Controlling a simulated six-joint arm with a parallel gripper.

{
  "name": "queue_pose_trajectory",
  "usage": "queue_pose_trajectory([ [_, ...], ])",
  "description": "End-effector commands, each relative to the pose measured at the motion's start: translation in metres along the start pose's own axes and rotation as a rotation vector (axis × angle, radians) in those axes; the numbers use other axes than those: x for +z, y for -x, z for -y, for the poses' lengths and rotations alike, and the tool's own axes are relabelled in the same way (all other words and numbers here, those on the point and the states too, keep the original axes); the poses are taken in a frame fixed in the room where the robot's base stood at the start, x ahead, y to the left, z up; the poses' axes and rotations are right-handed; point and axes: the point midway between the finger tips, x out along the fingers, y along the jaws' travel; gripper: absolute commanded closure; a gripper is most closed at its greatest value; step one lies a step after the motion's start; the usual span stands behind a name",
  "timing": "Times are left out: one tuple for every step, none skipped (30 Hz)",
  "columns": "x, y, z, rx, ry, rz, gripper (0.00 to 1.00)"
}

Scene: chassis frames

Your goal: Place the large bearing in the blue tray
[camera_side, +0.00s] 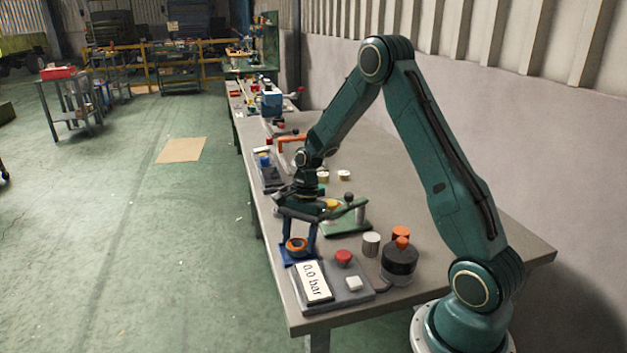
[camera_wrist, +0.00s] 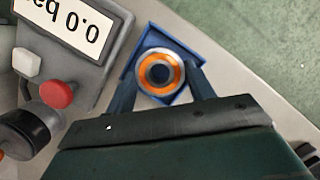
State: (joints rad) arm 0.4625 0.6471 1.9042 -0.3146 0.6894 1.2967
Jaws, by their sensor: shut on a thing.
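The large bearing is a ring with an orange band and silver rims; it shows in the side view (camera_side: 296,243) and in the wrist view (camera_wrist: 175,74). My gripper (camera_side: 299,248) points down at the table's near left edge, with its fingers on both sides of the bearing, shut on it. In the wrist view my gripper (camera_wrist: 161,78) also frames the bearing. The blue tray (camera_wrist: 149,29) lies beneath the bearing, its corners showing around it; it also shows in the side view (camera_side: 287,261). Whether the bearing touches the tray floor I cannot tell.
A grey panel with a "0.0 bar" display (camera_side: 314,283), a red button (camera_side: 343,257) and a white button sits close beside the tray. A black canister with an orange cap (camera_side: 400,262) and a grey cylinder stand to the right. A green fixture (camera_side: 347,221) stands behind.

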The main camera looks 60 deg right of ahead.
Motion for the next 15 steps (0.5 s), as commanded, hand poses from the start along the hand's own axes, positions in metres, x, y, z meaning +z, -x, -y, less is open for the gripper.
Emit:
queue_pose_trajectory([
  [-0.0011, -0.0047, -0.0001, 0.001, 0.000, 0.000, 0.78],
  [-0.0016, -0.0066, -0.0002, 0.001, 0.000, 0.000, 0.78],
  [-0.0021, -0.0083, -0.0002, 0.001, 0.000, 0.000, 0.78],
  [-0.0024, -0.0089, -0.0001, 0.000, 0.001, 0.000, 0.78],
  [-0.0026, -0.0092, 0.0000, 0.000, 0.001, -0.001, 0.78],
  [-0.0026, -0.0092, 0.0001, -0.001, 0.001, -0.001, 0.78],
  [-0.0027, -0.0091, 0.0002, -0.001, 0.001, -0.001, 0.78],
  [-0.0026, -0.0090, 0.0002, -0.001, 0.001, -0.001, 0.78],
  [-0.0026, -0.0090, 0.0002, -0.001, 0.001, -0.001, 0.78],
  [-0.0026, -0.0089, 0.0002, -0.001, 0.001, -0.001, 0.78],
  [-0.0026, -0.0089, 0.0002, -0.001, 0.001, -0.001, 0.78],
  [-0.0027, -0.0090, 0.0002, -0.001, 0.001, -0.001, 0.78],
  [-0.0028, -0.0094, 0.0002, -0.001, 0.001, -0.001, 0.78],
  [-0.0029, -0.0099, 0.0002, -0.001, 0.001, -0.001, 0.78],
  [-0.0032, -0.0108, 0.0002, -0.001, 0.001, -0.001, 0.78],
])
